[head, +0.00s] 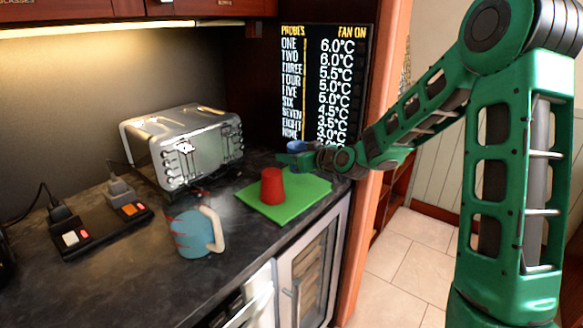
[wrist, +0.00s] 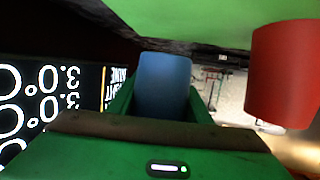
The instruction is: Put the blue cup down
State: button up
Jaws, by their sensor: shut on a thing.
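My gripper (head: 297,156) is shut on the blue cup (head: 301,146), at the back of the counter in the head view. In the wrist view, the blue cup (wrist: 163,84) sits between the green fingers of my gripper (wrist: 163,98). A green mat (head: 305,193) lies on the counter, and a red cup stands on it (head: 272,187). The blue cup is near the mat's back edge, apart from the red cup; its exact height over the mat is unclear. The wrist view shows the red cup (wrist: 286,72) at right and the green mat (wrist: 190,18) along the top.
A silver toaster (head: 190,145) stands left of the mat. A blue mug (head: 195,233) with a pale handle stands in front of it. A power strip (head: 103,232) with plugs lies at left. A temperature display (head: 325,85) is behind my gripper. The mat's right part is clear.

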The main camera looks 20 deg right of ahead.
notch_tip(320, 180, down, 4)
jog(key=shift+r, duration=0.1)
jog(key=o, duration=1.1)
jog(key=shift+r, duration=0.1)
jog(key=v, duration=1.2)
